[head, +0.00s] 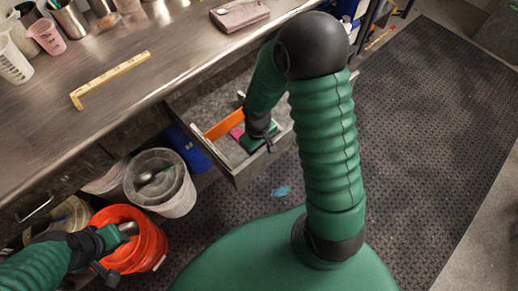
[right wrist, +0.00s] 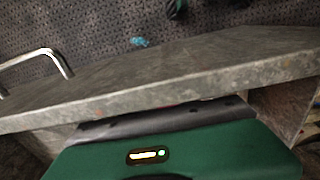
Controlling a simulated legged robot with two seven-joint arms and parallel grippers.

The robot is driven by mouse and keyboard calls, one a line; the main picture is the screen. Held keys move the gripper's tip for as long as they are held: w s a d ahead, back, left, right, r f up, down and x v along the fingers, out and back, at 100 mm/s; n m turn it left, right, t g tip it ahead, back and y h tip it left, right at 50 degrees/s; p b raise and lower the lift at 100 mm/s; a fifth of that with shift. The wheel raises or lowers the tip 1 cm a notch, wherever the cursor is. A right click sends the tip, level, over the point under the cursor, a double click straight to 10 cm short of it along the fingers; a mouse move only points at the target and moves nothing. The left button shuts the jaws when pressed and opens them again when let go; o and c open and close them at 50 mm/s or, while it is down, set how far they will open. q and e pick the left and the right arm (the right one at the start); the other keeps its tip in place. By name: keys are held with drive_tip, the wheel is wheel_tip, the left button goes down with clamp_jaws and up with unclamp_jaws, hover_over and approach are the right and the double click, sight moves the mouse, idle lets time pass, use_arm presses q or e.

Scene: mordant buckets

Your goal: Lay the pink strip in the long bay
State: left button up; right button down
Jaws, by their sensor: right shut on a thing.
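An open grey drawer (head: 242,176) juts out below the bench, and an orange divider (head: 222,124) stands in it. My right gripper (head: 258,143) is down in the drawer, on the right of the divider. A small piece of the pink strip (head: 237,132) shows between the divider and my gripper; the rest is hidden. My right gripper is shut on the strip. The right wrist view shows the drawer front (right wrist: 180,78) close up, but the jaws and strip are hidden under my green gripper body. My left gripper (head: 108,250) is at the orange bucket, its jaws unclear.
The orange bucket (head: 150,248) holds a metal piece (head: 128,229). A whitish bucket (head: 175,200) stands behind it. A yellow ruler (head: 110,78), a pouch (head: 239,14) and several cups lie or stand on the bench (head: 150,40). A drawer handle (right wrist: 45,58) sticks out. Matted floor lies right.

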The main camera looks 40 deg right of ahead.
drive_tip(key=shift+f, duration=0.15)
drive_tip(key=c, duration=0.9)
unclamp_jaws()
drive_tip(key=shift+o, duration=0.2)
wheel_tip(320, 180, up, 17)
drive_tip(key=p, duration=0.4)
drive_tip(key=shift+a, duration=0.2)
drive_tip(key=shift+f, duration=0.1)
